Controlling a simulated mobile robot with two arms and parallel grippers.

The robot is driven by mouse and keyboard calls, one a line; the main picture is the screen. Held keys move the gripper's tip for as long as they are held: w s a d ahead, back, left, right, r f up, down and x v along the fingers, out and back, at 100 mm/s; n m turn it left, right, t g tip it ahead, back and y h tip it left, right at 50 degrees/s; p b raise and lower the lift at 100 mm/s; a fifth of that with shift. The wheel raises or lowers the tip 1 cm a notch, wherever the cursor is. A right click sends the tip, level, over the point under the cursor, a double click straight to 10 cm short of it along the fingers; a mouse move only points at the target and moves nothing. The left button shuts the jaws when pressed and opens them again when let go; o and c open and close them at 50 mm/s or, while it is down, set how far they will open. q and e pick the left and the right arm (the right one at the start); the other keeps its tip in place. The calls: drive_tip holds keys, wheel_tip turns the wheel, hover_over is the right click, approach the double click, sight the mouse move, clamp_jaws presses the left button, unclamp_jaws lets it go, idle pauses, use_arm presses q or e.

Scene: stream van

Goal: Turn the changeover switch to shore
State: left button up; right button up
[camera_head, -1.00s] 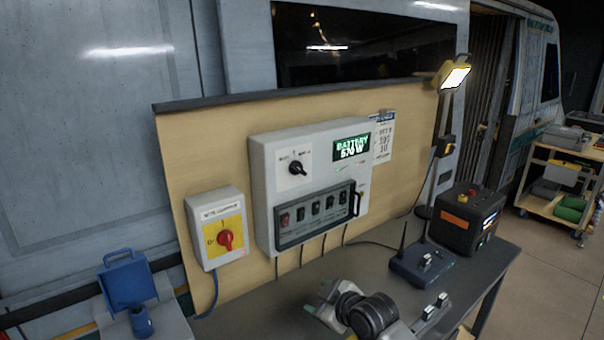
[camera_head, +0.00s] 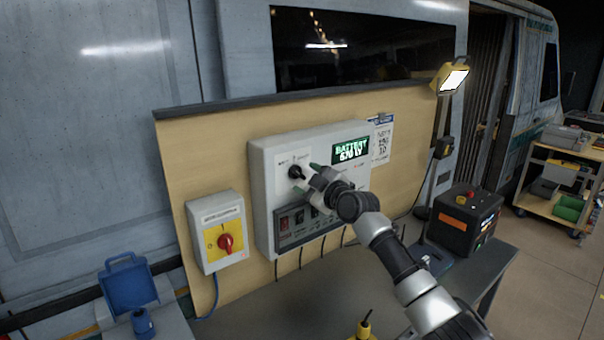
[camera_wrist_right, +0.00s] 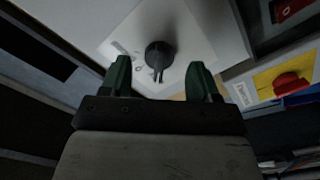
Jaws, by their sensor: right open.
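The changeover switch, a black rotary knob (camera_head: 295,172) on a white plate, sits at the upper left of the grey wall panel (camera_head: 262,190). My right gripper (camera_head: 305,178) is in front of the panel with its fingers at the knob, hiding part of it. In the right wrist view the knob (camera_wrist_right: 159,56) shows between and just beyond the two green fingertips of my open right gripper (camera_wrist_right: 160,75); no contact is visible. The plate's lettering is too small to read. The panel's green display (camera_head: 351,151) reads BATTERY. My left gripper is not in view.
A row of breakers (camera_head: 298,218) sits below the knob, partly behind my arm. A black and orange unit (camera_head: 468,217) stands on the bench at right. A blue socket box (camera_head: 128,285) is at lower left.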

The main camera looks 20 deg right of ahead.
drive_tip(key=shift+x, duration=1.5)
drive_tip(key=shift+c, duration=0.2)
drive_tip(key=c, duration=0.8)
